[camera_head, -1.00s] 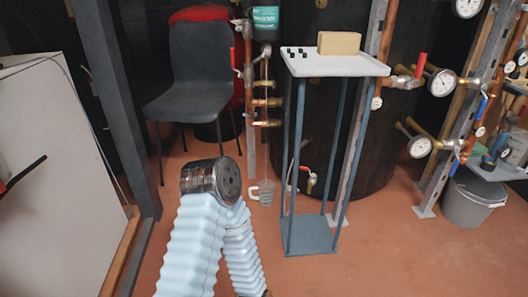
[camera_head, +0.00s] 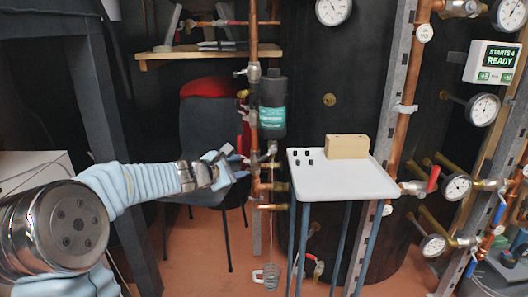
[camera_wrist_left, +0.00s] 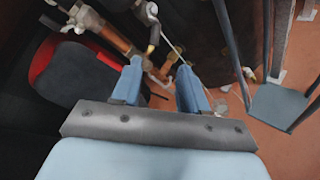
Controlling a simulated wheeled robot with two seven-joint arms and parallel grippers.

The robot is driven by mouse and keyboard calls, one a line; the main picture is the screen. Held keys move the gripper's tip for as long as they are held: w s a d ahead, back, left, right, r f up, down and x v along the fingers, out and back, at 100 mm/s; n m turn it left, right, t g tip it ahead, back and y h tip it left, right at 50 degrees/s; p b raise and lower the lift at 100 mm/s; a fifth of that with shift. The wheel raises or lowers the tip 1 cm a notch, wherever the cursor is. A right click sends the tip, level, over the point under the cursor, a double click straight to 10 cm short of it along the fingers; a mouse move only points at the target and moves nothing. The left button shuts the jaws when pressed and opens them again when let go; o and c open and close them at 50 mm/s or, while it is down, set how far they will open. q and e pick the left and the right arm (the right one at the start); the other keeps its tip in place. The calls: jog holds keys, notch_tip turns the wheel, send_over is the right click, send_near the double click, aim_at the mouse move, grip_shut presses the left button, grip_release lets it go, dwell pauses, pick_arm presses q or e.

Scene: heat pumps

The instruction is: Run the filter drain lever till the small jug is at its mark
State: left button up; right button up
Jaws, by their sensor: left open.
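The filter (camera_head: 272,107) is a dark canister with a teal label on the copper pipework in the head view. A small drain fitting (camera_head: 271,150) sits under it; its lever's position is too small to tell. A thin clear tube (camera_head: 271,215) runs down from there to the small jug (camera_head: 271,278) near the floor. The jug's level and mark cannot be read. My left gripper (camera_head: 236,165) is open and empty, just left of the drain fitting and apart from it. Its blue fingers (camera_wrist_left: 160,72) point toward the pipework in the left wrist view. My right gripper is not in view.
A white-topped stand (camera_head: 345,182) with a tan block (camera_head: 347,146) is close right of the pipe. A dark chair (camera_head: 208,130) stands behind my left arm. A wooden shelf (camera_head: 205,52) is above. A display (camera_head: 492,62) reads "STARTS 4 READY".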

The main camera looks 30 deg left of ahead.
aim_at(261, 158)
pick_arm(q)
jog(key=x, duration=0.4)
jog(key=p+x, duration=0.1)
jog(key=x, duration=0.8)
jog(key=shift+w+a+r, duration=0.15)
jog(key=shift+w+r, duration=0.2)
jog(key=shift+w, duration=0.1)
grip_shut()
jog(key=shift+r+p, duration=0.1)
jog(key=shift+p, duration=0.2)
